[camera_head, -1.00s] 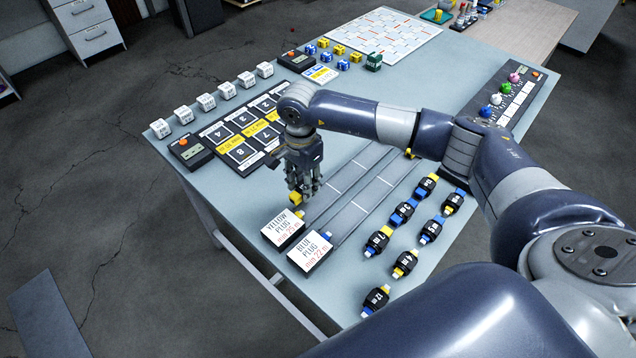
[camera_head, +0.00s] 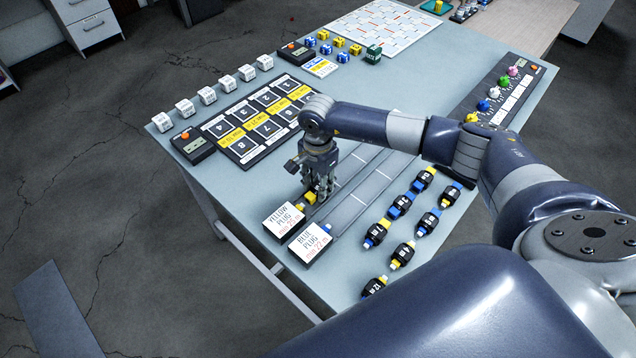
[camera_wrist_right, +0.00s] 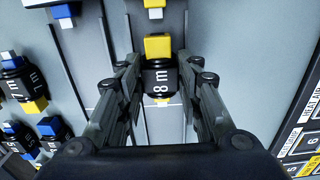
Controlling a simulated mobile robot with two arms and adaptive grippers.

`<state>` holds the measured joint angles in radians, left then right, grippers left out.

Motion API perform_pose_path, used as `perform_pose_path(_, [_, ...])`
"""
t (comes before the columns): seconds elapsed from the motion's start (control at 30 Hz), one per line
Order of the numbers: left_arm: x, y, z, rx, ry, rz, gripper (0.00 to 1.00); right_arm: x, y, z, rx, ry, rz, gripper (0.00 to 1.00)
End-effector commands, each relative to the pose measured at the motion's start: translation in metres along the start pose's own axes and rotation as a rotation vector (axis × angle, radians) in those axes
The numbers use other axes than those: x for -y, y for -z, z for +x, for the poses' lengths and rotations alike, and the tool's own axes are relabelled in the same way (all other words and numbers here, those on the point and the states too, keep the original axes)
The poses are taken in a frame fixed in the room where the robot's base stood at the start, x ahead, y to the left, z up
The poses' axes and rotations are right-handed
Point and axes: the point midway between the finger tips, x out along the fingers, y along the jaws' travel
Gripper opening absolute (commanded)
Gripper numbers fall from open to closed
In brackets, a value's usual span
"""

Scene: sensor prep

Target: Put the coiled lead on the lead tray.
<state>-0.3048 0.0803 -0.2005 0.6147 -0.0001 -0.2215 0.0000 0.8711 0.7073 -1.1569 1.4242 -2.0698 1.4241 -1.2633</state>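The coiled lead (camera_wrist_right: 159,80) is a black coil marked "8 m", its first digit partly cut off, with a yellow plug and a pale tip. The lead tray (camera_head: 347,208) has two long grey lanes with "YELLOW PLUG" and "BLUE PLUG" labels at the near end. The lead is over the yellow lane, close to its label, its yellow plug facing a yellow block there. Whether it touches the lane I cannot tell. My left gripper is not in view.
Several other coiled leads (camera_head: 402,204) with blue or yellow plugs lie right of the tray. A numbered black board (camera_head: 257,124) is close on the tray's left. A panel with coloured knobs (camera_head: 496,93) is at the far right. The lanes' far part looks clear.

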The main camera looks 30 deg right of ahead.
Motion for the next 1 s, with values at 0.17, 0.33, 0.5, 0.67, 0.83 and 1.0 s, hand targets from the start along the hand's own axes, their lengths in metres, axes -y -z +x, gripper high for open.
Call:
perform_pose_path(0.17, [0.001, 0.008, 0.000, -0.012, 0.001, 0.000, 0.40, 0.000, 0.000, 0.000, 0.000, 0.000, 0.000, 0.53])
perform_pose_path(0.33, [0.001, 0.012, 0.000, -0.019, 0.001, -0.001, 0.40, 0.000, 0.000, 0.000, 0.000, 0.000, 0.000, 0.53])
perform_pose_path(0.5, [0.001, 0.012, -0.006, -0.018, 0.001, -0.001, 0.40, 0.000, 0.000, -0.005, 0.000, 0.000, 0.000, 0.53])
perform_pose_path(0.67, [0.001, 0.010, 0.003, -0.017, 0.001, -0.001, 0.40, 0.002, 0.001, -0.027, -0.001, 0.006, 0.000, 0.53])
perform_pose_path(0.83, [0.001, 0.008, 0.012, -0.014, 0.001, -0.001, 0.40, 0.001, 0.001, -0.065, -0.002, 0.005, -0.001, 0.53])
perform_pose_path(1.0, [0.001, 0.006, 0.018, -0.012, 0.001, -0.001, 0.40, 0.001, 0.001, -0.098, -0.002, 0.004, 0.001, 0.53])
